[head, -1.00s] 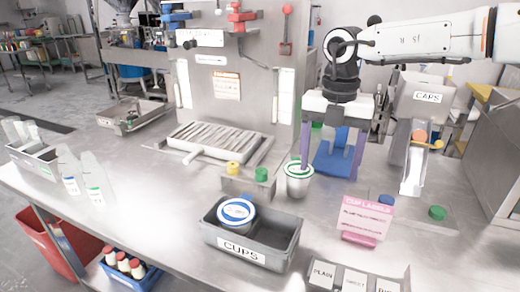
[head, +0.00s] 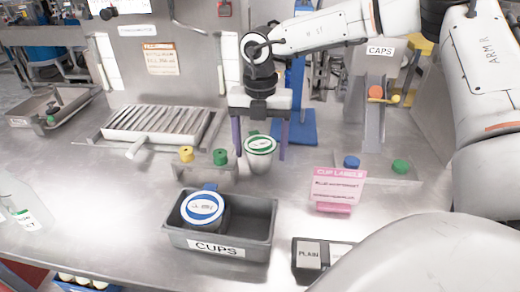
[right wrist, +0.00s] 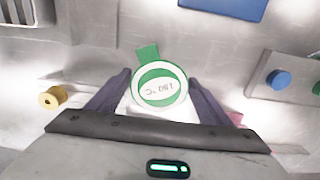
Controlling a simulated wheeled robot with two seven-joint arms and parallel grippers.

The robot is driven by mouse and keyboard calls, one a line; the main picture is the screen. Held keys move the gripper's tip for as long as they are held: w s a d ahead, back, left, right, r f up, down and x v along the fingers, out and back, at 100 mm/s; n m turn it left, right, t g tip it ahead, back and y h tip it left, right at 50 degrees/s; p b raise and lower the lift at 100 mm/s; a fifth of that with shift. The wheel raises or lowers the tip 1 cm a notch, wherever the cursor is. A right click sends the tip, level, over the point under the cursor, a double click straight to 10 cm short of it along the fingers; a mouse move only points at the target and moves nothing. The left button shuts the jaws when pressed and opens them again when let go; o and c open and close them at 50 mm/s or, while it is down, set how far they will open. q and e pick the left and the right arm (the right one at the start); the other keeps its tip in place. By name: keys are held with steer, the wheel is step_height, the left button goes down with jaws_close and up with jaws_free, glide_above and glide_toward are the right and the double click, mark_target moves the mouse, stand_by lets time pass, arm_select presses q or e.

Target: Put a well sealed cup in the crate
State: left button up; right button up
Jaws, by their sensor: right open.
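A white cup with a green-and-white lid (head: 260,147) stands upright on the steel table. It also shows in the right wrist view (right wrist: 160,88), with a green tab at the lid's edge. My right gripper (head: 261,156) is open, its purple fingers on either side of this cup; whether they touch it I cannot tell. The grey crate (head: 176,238) labelled CUPS is in front, to the left. A cup with a blue-and-white lid (head: 203,207) stands in its left part; the right part looks empty. My left gripper is not in view.
A yellow cap (head: 186,154) and a green cap (head: 220,157) sit on a small block behind the crate. A pink CUP LABELS sign (head: 337,188) stands to the right of the cup. A ridged tray (head: 160,122) lies behind left.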

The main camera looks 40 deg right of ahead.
steer(key=shift+f, duration=0.6)
steer(key=shift+w+r, duration=0.1)
steer(key=c, duration=1.6)
